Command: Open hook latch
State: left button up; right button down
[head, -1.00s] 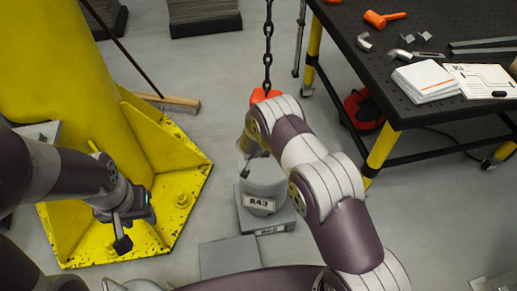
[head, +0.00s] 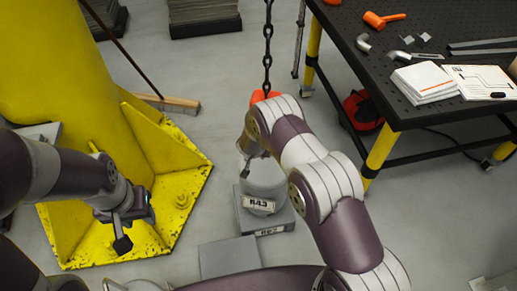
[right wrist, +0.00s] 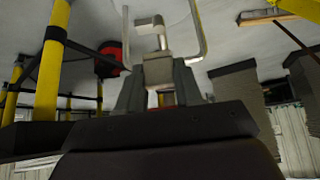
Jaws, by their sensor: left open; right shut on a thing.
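The chain (head: 267,45) hangs down to an orange hook block (head: 262,96), mostly hidden behind my right arm. The hook and its latch cannot be made out in the head view. A grey weight (head: 265,187) with a label stands below on a square base. My right gripper (right wrist: 158,88) is shut on a small light-grey metal piece (right wrist: 158,70) in the right wrist view; I cannot tell whether this is the latch. A bent metal rod (right wrist: 202,35) shows just beyond it. My left gripper (head: 124,225) is open and empty, in front of the yellow column.
The yellow column (head: 60,70) with its flanged foot stands at the left. A broom (head: 170,103) lies behind it. A black workbench (head: 440,115) with an orange mallet (head: 381,19) and papers is at the right. A grey plate (head: 229,257) lies on the floor in front of the weight.

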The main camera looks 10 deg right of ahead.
jog(key=shift+w+d+r, duration=0.1)
jog(key=shift+w+r, duration=0.5)
jog(key=shift+r, duration=0.1)
jog(key=c, duration=0.8)
grip_release()
jog(key=shift+s, duration=0.15)
jog(key=shift+o, duration=0.2)
jog(key=shift+f, duration=0.35)
jog(key=v, duration=1.2)
jog(key=shift+s+r, duration=0.3)
